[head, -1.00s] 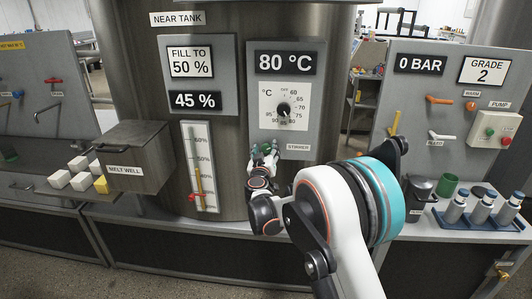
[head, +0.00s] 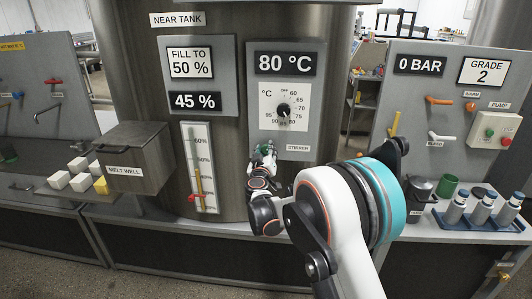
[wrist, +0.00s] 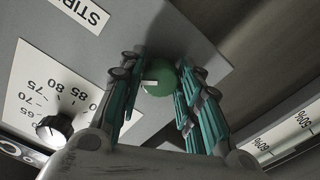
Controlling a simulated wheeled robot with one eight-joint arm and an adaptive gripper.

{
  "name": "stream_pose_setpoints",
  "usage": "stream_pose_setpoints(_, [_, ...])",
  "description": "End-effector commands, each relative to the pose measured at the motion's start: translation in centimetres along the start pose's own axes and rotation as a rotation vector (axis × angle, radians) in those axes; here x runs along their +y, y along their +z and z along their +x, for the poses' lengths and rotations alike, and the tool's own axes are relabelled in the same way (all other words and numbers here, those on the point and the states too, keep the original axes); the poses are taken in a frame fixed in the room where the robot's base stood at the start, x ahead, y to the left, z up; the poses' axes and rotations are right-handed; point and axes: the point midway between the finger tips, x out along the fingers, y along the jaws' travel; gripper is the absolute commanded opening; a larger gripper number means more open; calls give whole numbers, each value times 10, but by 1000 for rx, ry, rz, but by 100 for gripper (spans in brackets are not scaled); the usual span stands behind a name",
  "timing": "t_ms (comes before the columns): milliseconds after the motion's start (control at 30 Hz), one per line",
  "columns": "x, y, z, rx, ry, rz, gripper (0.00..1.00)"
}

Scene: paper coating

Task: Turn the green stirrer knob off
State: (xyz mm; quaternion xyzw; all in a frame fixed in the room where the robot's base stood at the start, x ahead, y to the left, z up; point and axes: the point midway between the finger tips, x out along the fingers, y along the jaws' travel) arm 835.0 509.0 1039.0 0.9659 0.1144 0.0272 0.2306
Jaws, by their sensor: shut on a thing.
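The green stirrer knob (wrist: 160,80) is a round knob with a short white mark, on the grey panel beside the STIRRER label (head: 298,148). The wrist view shows the knob between the two teal-padded fingers of my gripper (wrist: 160,92), which is shut on it. The white mark lies roughly level in that tilted view. In the head view my gripper (head: 263,158) is at the panel's lower left edge, and its fingers hide most of the knob.
A black temperature dial (head: 284,110) sits just above, under the 80 °C display (head: 285,63). A level gauge (head: 201,168) stands to the left. The grey MELT WELL box (head: 133,157) is further left. Valve levers (head: 440,100) are on the right panel.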

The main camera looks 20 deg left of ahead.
Motion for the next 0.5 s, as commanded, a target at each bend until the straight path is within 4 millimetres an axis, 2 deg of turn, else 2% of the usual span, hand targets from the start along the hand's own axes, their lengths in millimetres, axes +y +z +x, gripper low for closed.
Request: stream_pose_setpoints(500, [0, 0, 0, 1, -1, -470, 8])
